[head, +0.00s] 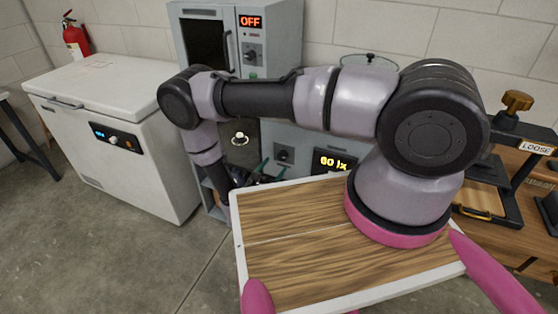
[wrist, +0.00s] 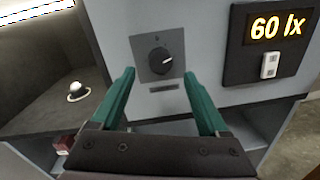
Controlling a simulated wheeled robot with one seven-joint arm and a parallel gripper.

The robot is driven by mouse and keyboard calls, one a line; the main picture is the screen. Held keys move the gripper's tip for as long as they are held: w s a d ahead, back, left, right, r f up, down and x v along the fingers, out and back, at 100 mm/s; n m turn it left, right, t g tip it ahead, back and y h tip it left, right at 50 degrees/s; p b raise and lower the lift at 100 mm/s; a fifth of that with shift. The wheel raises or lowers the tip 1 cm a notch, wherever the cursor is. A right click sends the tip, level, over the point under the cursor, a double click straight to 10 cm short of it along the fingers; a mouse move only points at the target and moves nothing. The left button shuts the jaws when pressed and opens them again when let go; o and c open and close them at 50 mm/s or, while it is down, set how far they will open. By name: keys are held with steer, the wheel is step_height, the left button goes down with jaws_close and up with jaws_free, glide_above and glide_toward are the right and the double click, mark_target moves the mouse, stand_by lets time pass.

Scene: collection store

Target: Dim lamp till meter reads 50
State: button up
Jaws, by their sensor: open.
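The light meter (wrist: 276,28) reads "60 lx" in the wrist view, and its display also shows in the head view (head: 334,162). A black rotary knob (wrist: 159,60) with a pale pointer line sits on a dark plate on the grey cabinet front, left of the meter. The knob's plate also shows in the head view (head: 284,155). My gripper (wrist: 158,78) is open, its two green fingers either side of the knob's lower area in the wrist view. I cannot tell how far the fingertips are from the panel. No object is between them.
Left of the panel is an open bay with a small shiny ball on a white base (wrist: 78,90). An oven-like unit (head: 252,52) showing "OFF" stands behind. A white chest freezer (head: 120,120) stands left. A press tagged "LOOSE" (head: 535,148) stands right. Floor at lower left is clear.

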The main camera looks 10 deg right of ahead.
mark_target(281, 157)
steer(key=x, duration=0.5)
